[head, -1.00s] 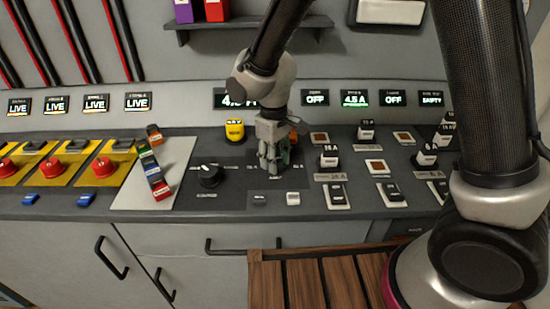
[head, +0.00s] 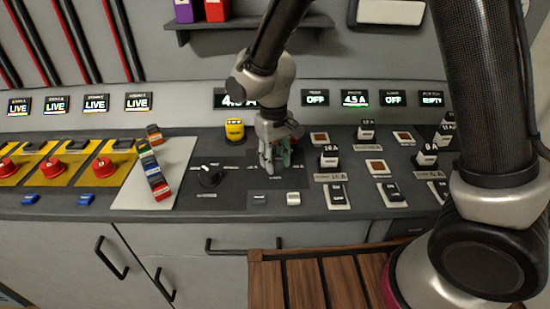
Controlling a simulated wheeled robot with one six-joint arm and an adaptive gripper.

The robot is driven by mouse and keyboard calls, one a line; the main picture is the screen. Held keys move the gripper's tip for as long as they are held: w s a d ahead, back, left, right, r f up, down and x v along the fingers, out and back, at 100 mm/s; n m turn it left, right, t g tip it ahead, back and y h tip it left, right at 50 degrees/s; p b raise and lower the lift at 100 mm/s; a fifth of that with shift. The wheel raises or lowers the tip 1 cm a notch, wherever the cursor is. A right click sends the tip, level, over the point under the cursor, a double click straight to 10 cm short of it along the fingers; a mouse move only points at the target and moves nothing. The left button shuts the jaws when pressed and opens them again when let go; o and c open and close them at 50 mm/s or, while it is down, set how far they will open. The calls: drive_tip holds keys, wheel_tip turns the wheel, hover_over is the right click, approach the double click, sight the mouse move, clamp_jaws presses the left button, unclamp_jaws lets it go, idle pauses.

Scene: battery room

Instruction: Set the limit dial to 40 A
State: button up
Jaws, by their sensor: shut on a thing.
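My gripper (head: 274,163) points down onto the dark console in the head view. Its fingers are shut at a spot ringed by small printed marks, and they hide the limit dial between them. The dial's pointer and setting cannot be read. The marks around it are too small to read surely. A lit display (head: 228,99) behind shows a value starting with 4, partly covered by my arm.
A black rotary knob (head: 210,177) stands to the left, with a yellow part (head: 235,129) behind it. White and dark buttons (head: 293,198) lie in front. Several labelled blocks (head: 329,158) stand to the right. A wooden surface (head: 330,280) is below.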

sight(274, 159)
drive_tip(key=o, duration=1)
drive_tip(key=shift+o, duration=0.2)
drive_tip(key=shift+r, duration=0.15)
wheel_tip(274, 159, up, 12)
drive_tip(key=shift+a, duration=0.15)
drive_tip(key=shift+s, duration=0.1)
